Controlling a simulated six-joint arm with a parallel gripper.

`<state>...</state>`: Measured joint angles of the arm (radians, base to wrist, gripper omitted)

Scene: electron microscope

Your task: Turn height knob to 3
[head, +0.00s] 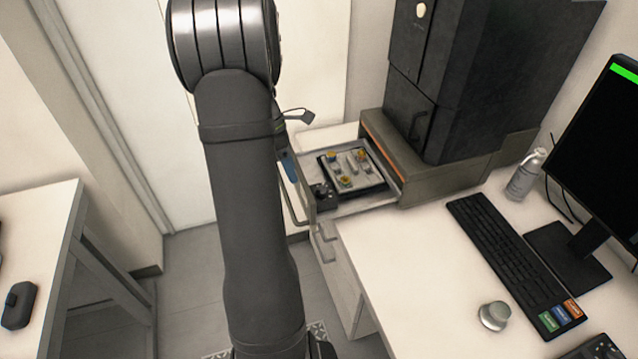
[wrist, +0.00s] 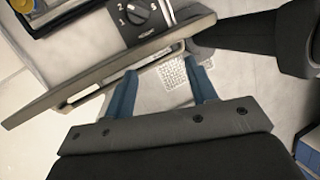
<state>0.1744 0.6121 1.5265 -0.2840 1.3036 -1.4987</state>
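The height knob (wrist: 137,15) is a black dial with a white mark on a dark plate, with small white numerals around it. Its exact setting is too small to read surely. In the head view the black knob unit (head: 323,191) sits at the front corner of the pulled-out drawer. My gripper (wrist: 162,70) is open, its two blue fingers apart with nothing between them. It is outside the drawer's front panel (wrist: 110,75), apart from the knob. In the head view one blue finger (head: 290,167) shows beside the drawer; the other is hidden by my arm.
A dark tray (head: 374,185) with several small samples lies in the drawer behind the knob. The tall dark microscope (head: 470,80) stands to the right. A keyboard (head: 510,255), a silver dial (head: 494,315), a bottle (head: 525,175) and a monitor (head: 595,150) are on the desk.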

